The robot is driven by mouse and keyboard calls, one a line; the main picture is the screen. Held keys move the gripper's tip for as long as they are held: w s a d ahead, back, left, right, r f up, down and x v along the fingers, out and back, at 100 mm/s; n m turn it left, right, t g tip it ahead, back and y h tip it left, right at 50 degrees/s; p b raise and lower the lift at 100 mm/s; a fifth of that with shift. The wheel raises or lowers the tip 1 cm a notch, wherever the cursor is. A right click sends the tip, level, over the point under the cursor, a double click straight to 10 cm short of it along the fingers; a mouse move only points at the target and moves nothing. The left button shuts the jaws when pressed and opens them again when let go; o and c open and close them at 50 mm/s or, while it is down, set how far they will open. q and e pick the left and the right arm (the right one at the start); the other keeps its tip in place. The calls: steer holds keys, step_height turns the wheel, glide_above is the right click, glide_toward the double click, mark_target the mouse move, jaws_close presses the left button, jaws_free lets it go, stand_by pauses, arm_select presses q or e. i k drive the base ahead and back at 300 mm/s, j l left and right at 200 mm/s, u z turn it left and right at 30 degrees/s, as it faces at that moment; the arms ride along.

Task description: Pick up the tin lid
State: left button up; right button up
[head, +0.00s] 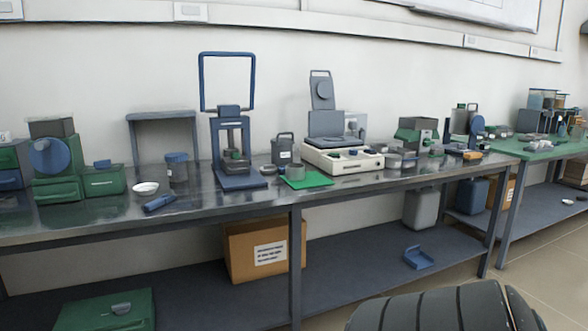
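A small grey tin (295,171) stands on a green mat (318,180) near the front edge of the metal workbench. A small, low, round grey piece (268,170) lies just left of the tin; it may be the tin lid, but it is too small to tell. Neither of my grippers shows in the head view.
On the metal bench (215,204) a blue press (237,178) stands left of the mat and a cream instrument (343,163) right of it. A white bowl (146,188) and a blue tool (160,203) lie further left. A cardboard box (240,262) sits on the lower shelf.

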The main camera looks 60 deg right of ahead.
mark_target(271, 168)
steer(key=z, duration=0.5)
steer(key=l+z, duration=0.1)
steer(key=z, duration=0.35)
steer(key=i+z, duration=0.1)
steer(key=z, duration=0.85)
steer(key=i+l, duration=0.1)
steer(key=l, duration=0.15)
steer(key=l+u, duration=0.15)
steer(key=i+l, duration=0.05)
steer(key=l, duration=0.05)
